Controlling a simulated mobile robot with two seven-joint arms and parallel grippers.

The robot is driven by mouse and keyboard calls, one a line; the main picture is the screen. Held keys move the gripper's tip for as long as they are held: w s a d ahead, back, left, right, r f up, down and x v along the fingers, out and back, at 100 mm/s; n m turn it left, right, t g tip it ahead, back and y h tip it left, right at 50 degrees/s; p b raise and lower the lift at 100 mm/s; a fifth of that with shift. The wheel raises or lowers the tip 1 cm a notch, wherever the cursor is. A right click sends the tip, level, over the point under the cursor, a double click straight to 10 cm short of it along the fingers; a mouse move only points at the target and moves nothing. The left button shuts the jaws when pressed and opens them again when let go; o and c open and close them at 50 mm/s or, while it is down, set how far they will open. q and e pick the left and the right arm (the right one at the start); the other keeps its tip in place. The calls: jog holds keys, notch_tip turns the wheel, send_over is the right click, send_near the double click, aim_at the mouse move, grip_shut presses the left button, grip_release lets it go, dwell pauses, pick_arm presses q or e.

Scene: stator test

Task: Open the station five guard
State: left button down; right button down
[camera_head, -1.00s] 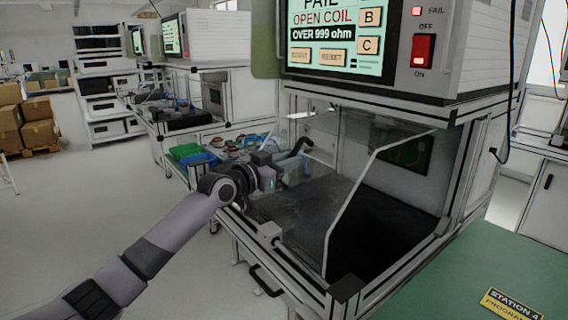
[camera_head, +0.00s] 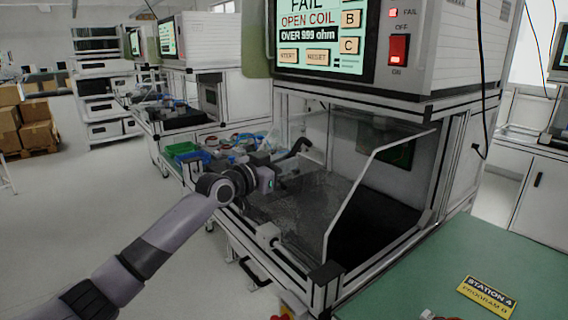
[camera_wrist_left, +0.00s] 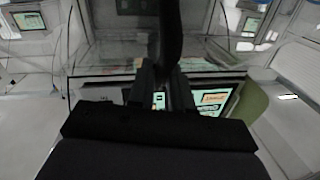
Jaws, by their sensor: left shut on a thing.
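A test station with a clear guard (camera_head: 335,205) stands in the middle of the head view. The guard has a pale sloping edge and a black handle (camera_head: 298,148) on its left side. My left gripper (camera_head: 284,165) is at this handle and shut on it. In the left wrist view the dark handle (camera_wrist_left: 171,35) runs up from between the fingers. The fingertips are small and dark in the head view. I can read no station five label on this station. My right gripper cannot be made out.
The station's screen (camera_head: 320,35) reads FAIL, OPEN COIL. A red switch (camera_head: 398,50) sits beside it. A green bench (camera_head: 410,285) with a STATION 4 sign (camera_head: 487,297) is at front right. Green bins (camera_head: 183,150) are behind my left arm.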

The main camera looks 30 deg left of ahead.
pick_arm(q)
jog(key=c, duration=1.1)
grip_release()
jog(key=b+v, duration=0.1)
jog(key=v, duration=0.6)
